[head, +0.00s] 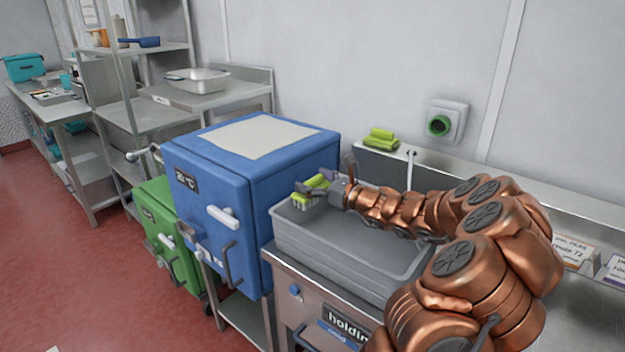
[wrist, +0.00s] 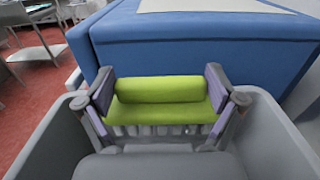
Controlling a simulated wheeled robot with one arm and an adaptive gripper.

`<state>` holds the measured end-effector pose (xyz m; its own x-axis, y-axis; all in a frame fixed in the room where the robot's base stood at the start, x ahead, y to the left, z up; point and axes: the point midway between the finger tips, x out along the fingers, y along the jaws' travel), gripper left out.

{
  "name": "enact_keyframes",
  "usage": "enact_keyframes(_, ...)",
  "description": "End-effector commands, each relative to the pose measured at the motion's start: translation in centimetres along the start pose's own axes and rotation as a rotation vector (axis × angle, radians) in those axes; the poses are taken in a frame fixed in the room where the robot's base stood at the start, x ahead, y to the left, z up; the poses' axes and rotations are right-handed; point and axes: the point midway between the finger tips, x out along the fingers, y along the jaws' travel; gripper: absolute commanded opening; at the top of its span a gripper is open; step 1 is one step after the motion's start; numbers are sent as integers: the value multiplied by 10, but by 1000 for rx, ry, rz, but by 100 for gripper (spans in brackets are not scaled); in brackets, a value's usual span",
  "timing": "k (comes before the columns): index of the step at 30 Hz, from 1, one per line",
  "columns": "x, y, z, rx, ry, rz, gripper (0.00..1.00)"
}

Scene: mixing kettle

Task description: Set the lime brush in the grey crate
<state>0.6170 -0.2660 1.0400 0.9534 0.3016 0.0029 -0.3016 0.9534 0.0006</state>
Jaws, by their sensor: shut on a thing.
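The lime brush (head: 313,187) is between the fingers of my gripper (head: 325,186), over the left end of the grey crate (head: 330,247). In the wrist view, the brush (wrist: 160,100) lies crosswise with its pale bristles pointing down. Both purple-and-dark fingers of my gripper (wrist: 160,92) are shut on its ends. The walls of the grey crate (wrist: 270,135) rise on both sides of the brush. I cannot tell whether the bristles touch the crate floor.
A blue cabinet (head: 240,170) stands directly left of the crate. Another lime brush (head: 381,139) sits on the ledge behind. A green cabinet (head: 165,230) stands further left.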

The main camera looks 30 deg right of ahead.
Motion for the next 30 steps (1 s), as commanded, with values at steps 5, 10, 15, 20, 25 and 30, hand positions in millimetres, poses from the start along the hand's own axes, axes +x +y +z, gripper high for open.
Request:
enact_keyframes(5,0,0,0,0,0,0,100)
enact_keyframes(10,0,0,0,0,0,0,100)
enact_keyframes(15,0,0,5,-1,1,0,100)
enact_keyframes(20,-12,-2,8,2,0,-4,100)
enact_keyframes(25,-37,-1,7,2,0,-4,100)
enact_keyframes(30,-58,-1,8,-1,0,-3,100)
